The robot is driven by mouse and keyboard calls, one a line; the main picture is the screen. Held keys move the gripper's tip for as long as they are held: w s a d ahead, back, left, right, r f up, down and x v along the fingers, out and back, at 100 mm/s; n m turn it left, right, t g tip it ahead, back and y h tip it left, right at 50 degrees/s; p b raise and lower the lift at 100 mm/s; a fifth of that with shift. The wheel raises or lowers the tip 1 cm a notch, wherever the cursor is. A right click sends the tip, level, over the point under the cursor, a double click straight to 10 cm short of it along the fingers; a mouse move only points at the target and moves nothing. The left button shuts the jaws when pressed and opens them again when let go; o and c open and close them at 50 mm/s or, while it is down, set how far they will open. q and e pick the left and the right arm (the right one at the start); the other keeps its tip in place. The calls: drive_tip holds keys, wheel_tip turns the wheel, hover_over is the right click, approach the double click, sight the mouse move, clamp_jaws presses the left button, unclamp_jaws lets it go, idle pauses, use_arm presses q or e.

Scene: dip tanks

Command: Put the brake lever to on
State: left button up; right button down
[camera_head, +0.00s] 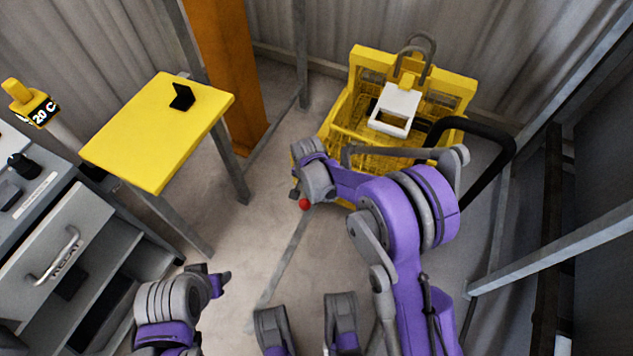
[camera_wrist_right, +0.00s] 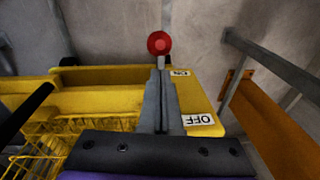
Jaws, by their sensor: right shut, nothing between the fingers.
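The brake lever's red knob (camera_wrist_right: 159,43) stands beyond my right gripper in the right wrist view, and it also shows in the head view (camera_head: 305,204). A short piece of its grey rod shows under the knob; the lower part is hidden behind my fingers. The knob lies level with the far, ON end of the yellow plate (camera_wrist_right: 190,98). The ON label (camera_wrist_right: 180,72) is nearer the knob than the OFF label (camera_wrist_right: 198,119). My right gripper (camera_wrist_right: 160,74) is shut and empty, its tips in line with the rod; contact is unclear. My left gripper (camera_head: 222,281) is low at left, its jaws unclear.
The yellow cart (camera_head: 458,93) with a wire basket and black handle (camera_head: 490,130) stands against the back wall. A yellow table (camera_head: 150,130) stands at left, a grey drawer unit (camera_head: 50,240) beside it. An orange post (camera_head: 230,80) rises behind. Open floor lies between.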

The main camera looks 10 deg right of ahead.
sight(306, 204)
drive_tip(key=f, duration=0.1)
drive_tip(key=f+b, duration=0.1)
drive_tip(key=s+a+f+t+b, duration=0.1)
drive_tip(key=shift+s+f+h, duration=0.1)
drive_tip(key=shift+f+h, duration=0.25)
drive_tip(key=shift+h, duration=0.05)
wheel_tip(306, 204, down, 2)
drive_tip(key=shift+s+b, duration=0.15)
drive_tip(key=shift+b, duration=0.35)
use_arm(q)
drive_tip(key=shift+s+b+x, duration=0.2)
drive_tip(key=shift+s+x, duration=0.05)
drive_tip(key=shift+x, duration=0.75)
drive_tip(key=shift+s+b+x, duration=0.2)
drive_tip(key=shift+x, duration=0.8)
use_arm(e)
drive_tip(key=shift+x, duration=0.85)
use_arm(q)
drive_tip(key=shift+d+f, duration=0.1)
drive_tip(key=shift+f, duration=0.1)
use_arm(e)
drive_tip(key=shift+s, duration=0.25)
use_arm(q)
drive_tip(key=shift+s, duration=0.1)
